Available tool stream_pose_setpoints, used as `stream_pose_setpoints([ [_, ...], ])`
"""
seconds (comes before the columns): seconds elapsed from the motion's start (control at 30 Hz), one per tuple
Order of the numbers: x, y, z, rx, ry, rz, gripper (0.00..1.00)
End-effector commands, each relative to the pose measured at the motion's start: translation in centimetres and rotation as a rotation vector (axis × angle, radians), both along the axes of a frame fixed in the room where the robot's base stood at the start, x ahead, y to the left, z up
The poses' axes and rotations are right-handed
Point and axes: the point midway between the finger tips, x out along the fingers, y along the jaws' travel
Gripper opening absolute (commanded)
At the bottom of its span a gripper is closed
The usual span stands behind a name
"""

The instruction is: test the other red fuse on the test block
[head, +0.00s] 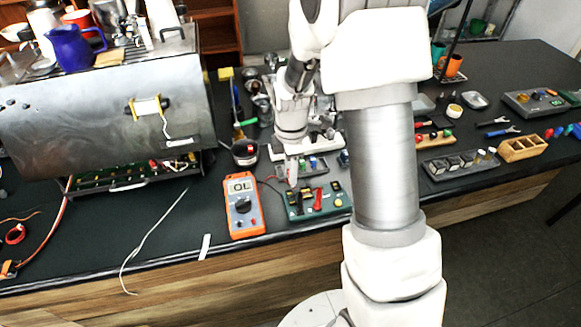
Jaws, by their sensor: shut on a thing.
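The green test block (335,204) lies on the dark bench in the head view, with red, black and yellow parts on top. My gripper (293,182) points down over its back left part. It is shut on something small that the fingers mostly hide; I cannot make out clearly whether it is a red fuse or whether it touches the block. The orange multimeter (243,222) lies left of the block, and its display appears to read "OL". A red part (318,200) stands upright on the block, right of my fingers.
The steel brewer (80,120) stands at the left with an open lower tray (130,184). A loose white wire (150,236) lies in front. A grey tray (460,172) and a wooden box (523,150) are at the right. My arm covers the middle.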

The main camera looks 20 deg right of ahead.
Motion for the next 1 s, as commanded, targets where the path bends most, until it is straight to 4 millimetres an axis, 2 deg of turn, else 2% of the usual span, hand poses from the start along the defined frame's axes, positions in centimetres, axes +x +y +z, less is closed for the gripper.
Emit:
stream_pose_setpoints([
  [0.27, 0.0, 0.0, -1.9, 0.0, 0.001, 0.001, 0.0],
  [0.7, 0.0, 0.0, -6.1, 0.0, 0.002, 0.001, 0.0],
  [1.0, 0.0, 0.0, -5.7, 0.0, 0.0, 0.001, 0.0],
])
